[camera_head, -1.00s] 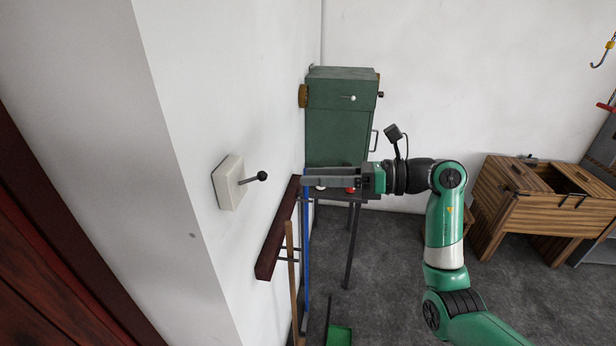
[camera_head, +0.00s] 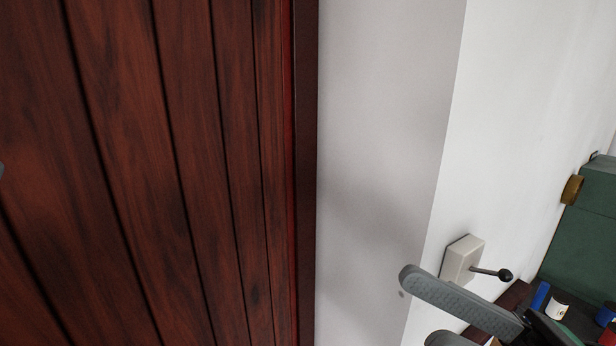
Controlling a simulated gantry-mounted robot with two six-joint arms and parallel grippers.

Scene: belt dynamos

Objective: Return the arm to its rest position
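My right gripper (camera_head: 421,310) is at the bottom right, coming in from the lower right edge. Its two grey fingers are spread apart with nothing seen between them; the lower finger is cut by the bottom edge. The upper finger is in front of the white wall, just below and left of a wall switch in the picture. My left gripper cannot be made out; only a small grey sliver shows at the left edge.
The pale wall switch (camera_head: 460,260) has a black-knobbed lever. A dark red wooden door (camera_head: 160,170) fills the left. A green cabinet (camera_head: 590,235) stands at the right edge. Small blue, white and red items are below it, partly behind my gripper.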

